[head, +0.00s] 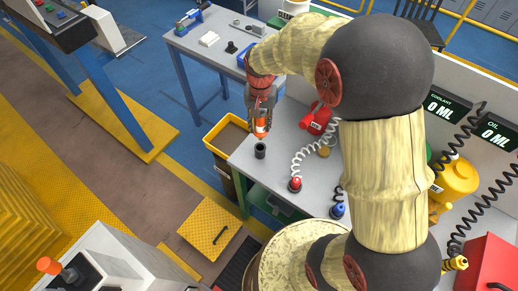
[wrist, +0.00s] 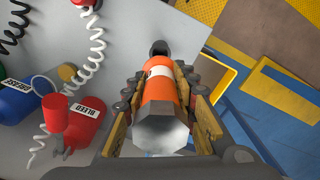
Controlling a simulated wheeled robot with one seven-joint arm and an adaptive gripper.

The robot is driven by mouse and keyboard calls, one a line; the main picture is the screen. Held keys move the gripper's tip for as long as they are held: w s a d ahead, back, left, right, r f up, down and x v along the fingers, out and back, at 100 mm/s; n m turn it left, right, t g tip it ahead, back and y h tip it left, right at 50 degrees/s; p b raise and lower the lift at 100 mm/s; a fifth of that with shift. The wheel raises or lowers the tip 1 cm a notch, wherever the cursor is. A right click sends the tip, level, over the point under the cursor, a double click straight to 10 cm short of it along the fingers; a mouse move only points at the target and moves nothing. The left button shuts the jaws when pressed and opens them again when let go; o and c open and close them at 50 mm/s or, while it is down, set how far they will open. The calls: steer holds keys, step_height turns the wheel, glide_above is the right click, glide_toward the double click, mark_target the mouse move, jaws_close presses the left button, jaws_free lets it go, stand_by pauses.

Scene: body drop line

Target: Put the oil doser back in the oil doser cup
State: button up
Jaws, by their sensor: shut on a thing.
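My gripper (head: 261,117) is shut on the oil doser (head: 261,128), an orange cylinder with a white band. In the wrist view my gripper (wrist: 162,95) has its fingers on both sides of the oil doser (wrist: 160,92), whose grey faceted end faces the camera. A small dark cup, apparently the oil doser cup (head: 260,151), stands on the grey bench near its left corner. The cup also shows in the wrist view (wrist: 159,47), just beyond the doser's far end and partly hidden by it. In the head view the doser is above the cup, seemingly apart from it.
The grey bench (head: 243,163) also holds a red bleed can (head: 316,121), a red-tipped coiled-hose nozzle (head: 295,184) and a blue one (head: 338,210). A yellow bin (head: 225,135) stands beside the bench's left edge. The bench around the cup is mostly clear.

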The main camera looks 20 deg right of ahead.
step_height(320, 180, down, 8)
steer(key=shift+f+b, duration=0.2)
steer(key=shift+b, duration=0.15)
steer(key=shift+c, duration=0.5)
steer(key=shift+s+f, duration=0.35)
steer(key=shift+f, duration=0.5)
jaws_close()
steer(key=o, duration=1)
jaws_free()
steer(key=shift+f, duration=0.1)
steer(key=shift+o, duration=0.8)
steer(key=shift+w+r, duration=0.25)
steer(key=shift+w, duration=0.05)
